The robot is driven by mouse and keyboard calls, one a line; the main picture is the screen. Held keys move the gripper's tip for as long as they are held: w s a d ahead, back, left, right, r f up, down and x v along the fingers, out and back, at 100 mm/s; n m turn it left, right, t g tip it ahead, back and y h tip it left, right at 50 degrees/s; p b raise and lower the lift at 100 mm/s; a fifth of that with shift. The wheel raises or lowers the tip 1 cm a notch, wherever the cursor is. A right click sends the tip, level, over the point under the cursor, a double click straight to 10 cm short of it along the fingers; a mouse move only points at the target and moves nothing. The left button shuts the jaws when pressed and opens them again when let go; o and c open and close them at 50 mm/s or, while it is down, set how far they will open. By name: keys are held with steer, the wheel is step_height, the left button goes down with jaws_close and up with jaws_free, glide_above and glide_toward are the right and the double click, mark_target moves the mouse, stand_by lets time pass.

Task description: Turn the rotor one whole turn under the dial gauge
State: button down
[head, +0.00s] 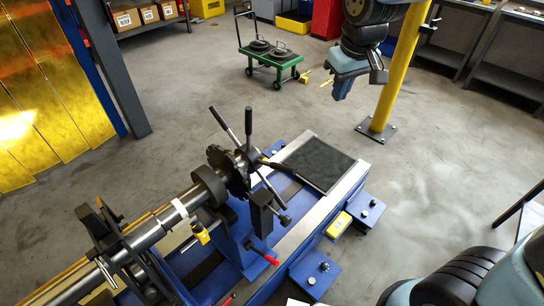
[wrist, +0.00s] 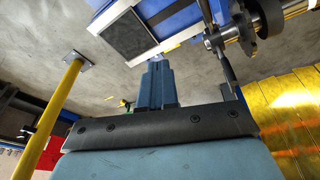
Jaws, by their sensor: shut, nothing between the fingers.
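The rotor (head: 150,233) is a long steel shaft with discs, lying along the blue balancing machine (head: 238,240) from the lower left to the middle of the head view. A hub with several dark bar handles (head: 248,125) is at its near-middle end. Part of this end also shows at the upper right in the wrist view (wrist: 243,25). A small yellow device (head: 200,232) hangs beside the shaft; I cannot tell whether it is the dial gauge. My gripper (head: 343,92) is up and right of the rotor, well apart from it. Its fingers (wrist: 158,70) are together and empty.
A yellow post (head: 400,75) stands on the floor close to my arm. A dark pad (head: 318,163) covers the machine's right end. A green cart (head: 270,58) with discs stands behind. A yellow curtain (head: 50,100) is at left. The floor between is open.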

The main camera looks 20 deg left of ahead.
steer(key=s+a+f+n, duration=0.2)
steer(key=a+f, duration=0.3)
steer(key=a, duration=0.3)
steer(key=s+a+f+n, duration=0.2)
steer(key=a+f, duration=0.4)
steer(key=a, duration=0.2)
glide_above(272, 164)
steer(key=s+a, duration=0.1)
steer(key=a, duration=0.1)
steer(key=s+d+f+x, duration=0.1)
steer(key=s+x, duration=0.1)
steer(key=x, duration=0.8)
steer(key=shift+w+d+f+g+h, duration=0.1)
steer(key=shift+d+f+g+h, duration=0.25)
steer(key=shift+d+f, duration=0.95)
